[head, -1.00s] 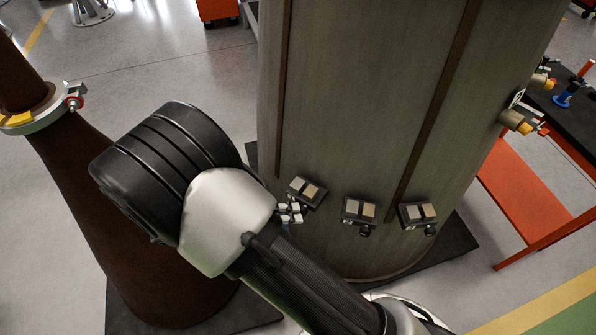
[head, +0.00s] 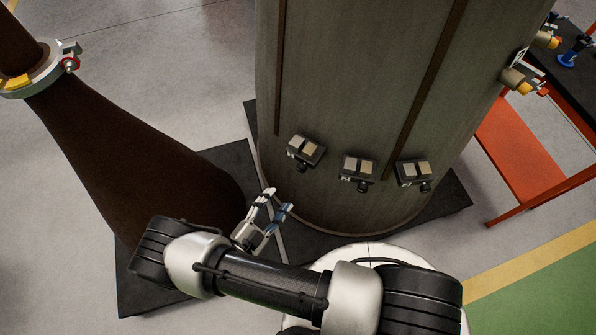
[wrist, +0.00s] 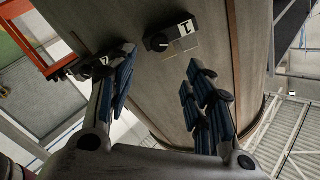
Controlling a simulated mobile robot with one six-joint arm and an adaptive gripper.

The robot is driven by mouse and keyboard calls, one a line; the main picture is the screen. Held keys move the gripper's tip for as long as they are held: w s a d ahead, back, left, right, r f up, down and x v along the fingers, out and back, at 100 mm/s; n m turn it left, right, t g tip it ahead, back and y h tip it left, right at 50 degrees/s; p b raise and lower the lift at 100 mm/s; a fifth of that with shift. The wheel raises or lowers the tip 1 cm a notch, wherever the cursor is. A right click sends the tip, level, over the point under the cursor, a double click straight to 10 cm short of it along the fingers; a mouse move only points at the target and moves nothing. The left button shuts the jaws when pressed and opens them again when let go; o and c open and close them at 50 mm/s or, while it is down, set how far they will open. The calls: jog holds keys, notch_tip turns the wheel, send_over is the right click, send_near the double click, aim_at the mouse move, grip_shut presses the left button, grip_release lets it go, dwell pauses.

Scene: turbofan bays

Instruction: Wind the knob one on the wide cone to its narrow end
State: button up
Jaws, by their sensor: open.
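The large grey-green tapering body (head: 345,90) stands upright on a dark base, with three small black units low on its side: left (head: 304,150), middle (head: 357,170) and right (head: 413,173). Each has two pale pads and a dark knob below. In the wrist view a unit with a white "1" plate (wrist: 185,28) shows on the body, its round black knob (wrist: 158,42) at its left. I cannot tell which head-view unit it is. My gripper (head: 279,199) is open and empty, below and left of the left unit. In the wrist view its fingers (wrist: 160,82) lie apart, below the unit.
A brown cone (head: 130,150) with a metal ring (head: 35,75) stands close at the left. An orange-framed bench (head: 530,150) stands at the right. Yellow-tipped fittings (head: 522,82) stick out from the body's right side.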

aim_at(300, 171)
jog(key=x, duration=1.2)
jog(key=shift+d+b, duration=0.1)
jog(key=shift+b, duration=0.3)
jog(key=c, duration=1.1)
